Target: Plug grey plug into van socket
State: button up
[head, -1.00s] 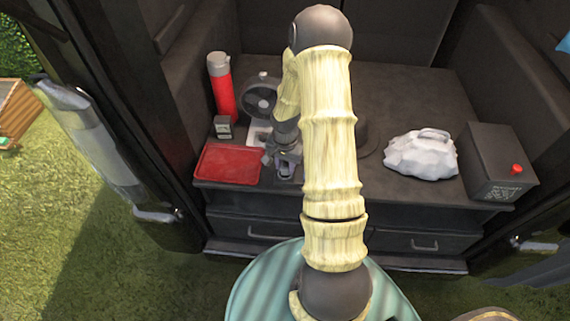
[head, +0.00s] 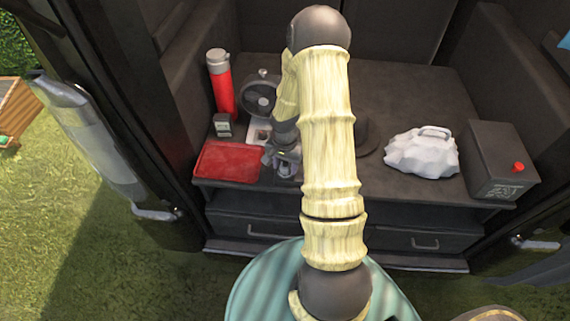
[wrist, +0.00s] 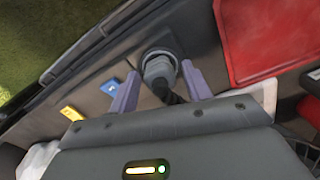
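In the wrist view, the grey plug (wrist: 159,68) sits at a dark round socket ring (wrist: 158,52) on the dark van surface. A black cable runs from the plug back toward my gripper (wrist: 158,74). The gripper's two purple fingers stand apart, one on each side of the plug, with visible gaps. I cannot tell how deep the plug sits in the ring. In the head view, my gripper (head: 282,160) is low over the van deck, just right of the red tray; the plug is not clear there.
The red tray (head: 228,161) lies beside the gripper. A red flask (head: 221,88), a small dark box (head: 222,125) and a dark round device (head: 259,97) stand behind. A white lumpy object (head: 421,154) and a dark box with a red button (head: 497,165) are at right.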

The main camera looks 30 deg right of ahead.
jog(key=shift+o, duration=0.4)
jog(key=shift+r, duration=0.1)
notch_tip(320, 180, up, 17)
jog(key=shift+r+p, duration=0.15)
jog(key=shift+p, duration=0.2)
dwell(0.4)
jog(key=s+a+r+n+t+p, duration=0.2)
jog(key=s+a+r+n+p, duration=0.4)
jog(key=s+a+r+n, duration=0.4)
jog(key=s+a+r, duration=0.1)
jog(key=s+a, duration=0.1)
jog(key=a, duration=0.1)
jog(key=shift+s+a+t, duration=0.2)
jog(key=shift+s+t, duration=0.05)
jog(key=shift+t, duration=0.05)
